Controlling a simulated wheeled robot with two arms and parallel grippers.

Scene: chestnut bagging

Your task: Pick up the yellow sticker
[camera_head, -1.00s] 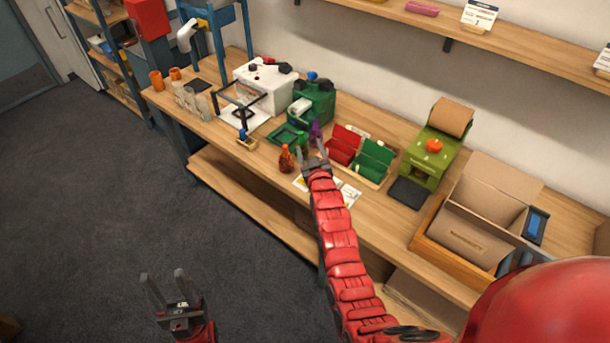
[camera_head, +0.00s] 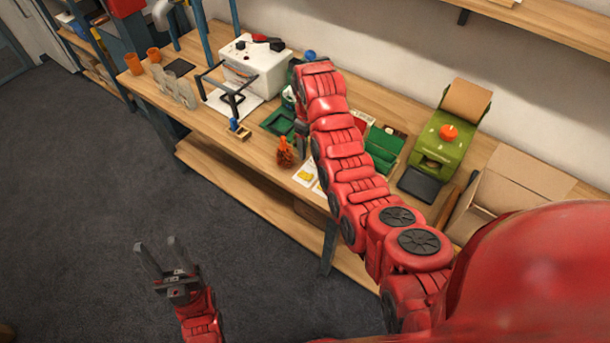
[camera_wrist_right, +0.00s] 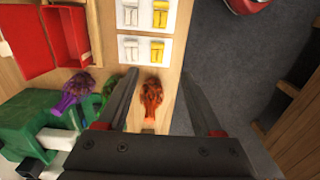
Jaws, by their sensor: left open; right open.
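Two white sticker sheets lie on the bench, each with white and yellow stickers. In the right wrist view, a yellow sticker (camera_wrist_right: 157,50) is on the nearer sheet and another yellow sticker (camera_wrist_right: 159,13) on the farther one. In the head view, a sheet (camera_head: 304,172) lies by the bench's front edge, partly hidden by my right arm. My right gripper (camera_wrist_right: 158,72) is open and empty above the bench, its fingers on either side of an orange mesh bag (camera_wrist_right: 152,92), with the sheets beyond the fingertips. My left gripper (camera_head: 158,243) is open and empty over the floor.
The orange bag also shows in the head view (camera_head: 285,152). Purple (camera_wrist_right: 76,90) and green (camera_wrist_right: 108,88) bags stand left of my right fingers, near a red bin (camera_wrist_right: 65,35) and green machine (camera_wrist_right: 35,120). A white machine (camera_head: 252,65) and olive sealer (camera_head: 447,140) stand on the bench.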

